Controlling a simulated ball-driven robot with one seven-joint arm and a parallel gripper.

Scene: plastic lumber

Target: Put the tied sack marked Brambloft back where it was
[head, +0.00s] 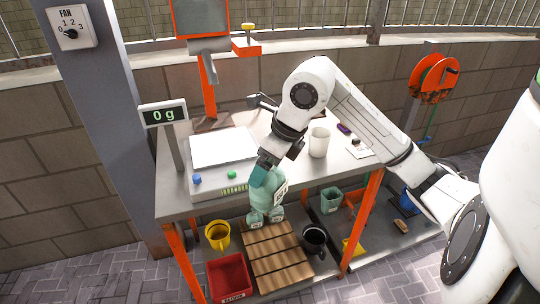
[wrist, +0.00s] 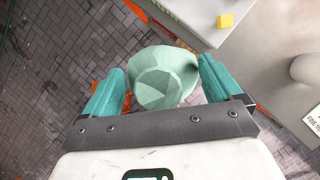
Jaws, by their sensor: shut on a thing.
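My gripper (head: 262,178) hangs at the front edge of the workbench, its teal fingers pointing down. It is shut on a pale green sack (head: 264,207), which hangs below the bench top, in front of its edge, over the slatted wooden board (head: 268,262) on the lower shelf. A pale label shows on the sack's right side, too small to read. In the wrist view, the sack (wrist: 162,82) sits between the two teal fingers of the gripper (wrist: 162,72); its lower part is hidden.
A white-topped scale (head: 222,148) on the bench has a display (head: 163,115) reading 0g. A white cup (head: 319,142) stands to the right. Below are a yellow mug (head: 217,235), a red bin (head: 228,278), a black mug (head: 314,238) and a green container (head: 331,199).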

